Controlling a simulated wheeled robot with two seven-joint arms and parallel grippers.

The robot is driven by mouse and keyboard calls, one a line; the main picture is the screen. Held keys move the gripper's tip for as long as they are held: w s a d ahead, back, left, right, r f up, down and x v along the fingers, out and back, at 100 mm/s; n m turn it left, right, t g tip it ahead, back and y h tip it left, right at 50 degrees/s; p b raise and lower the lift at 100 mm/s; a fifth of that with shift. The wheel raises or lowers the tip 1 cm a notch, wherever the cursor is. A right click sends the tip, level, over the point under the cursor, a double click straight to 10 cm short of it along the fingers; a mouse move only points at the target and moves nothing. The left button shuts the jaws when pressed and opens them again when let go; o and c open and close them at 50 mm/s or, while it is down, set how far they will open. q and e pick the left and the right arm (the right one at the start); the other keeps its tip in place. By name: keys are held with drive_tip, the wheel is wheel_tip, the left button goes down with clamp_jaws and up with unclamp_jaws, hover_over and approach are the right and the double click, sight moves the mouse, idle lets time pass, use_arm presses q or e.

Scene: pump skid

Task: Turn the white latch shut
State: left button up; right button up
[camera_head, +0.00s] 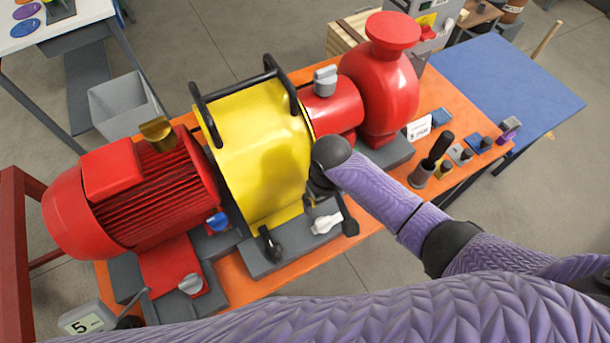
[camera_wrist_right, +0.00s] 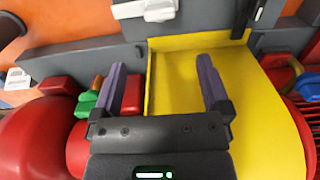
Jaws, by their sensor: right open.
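The white latch (camera_head: 325,223) sits on the grey base in front of the yellow guard (camera_head: 258,150), its lever lying roughly sideways. My right gripper (camera_head: 322,190) is over the near right corner of the guard, mostly hidden by my own wrist. In the right wrist view its two purple fingers (camera_wrist_right: 162,68) are wide apart with nothing between them; the latch is beyond the tips and apart from them. My left gripper is not in view.
A black latch (camera_head: 270,243) stands left of the white one. The red motor (camera_head: 140,190) is on the left, the red pump (camera_head: 380,85) on the right. Knobs and small blocks stand on the orange bench (camera_head: 440,100). A grey bin (camera_head: 122,105) is on the floor behind.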

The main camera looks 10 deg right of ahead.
sight(323, 221)
drive_tip(key=f+b, duration=0.1)
drive_tip(key=f, duration=0.2)
drive_tip(key=f+b, duration=0.2)
drive_tip(key=f, duration=0.1)
drive_tip(key=f+b, duration=0.1)
drive_tip(key=f, duration=0.2)
drive_tip(key=shift+s+d+f+b, duration=0.1)
drive_tip(key=shift+s+f+b, duration=0.25)
drive_tip(key=shift+s+b, duration=0.05)
clamp_jaws()
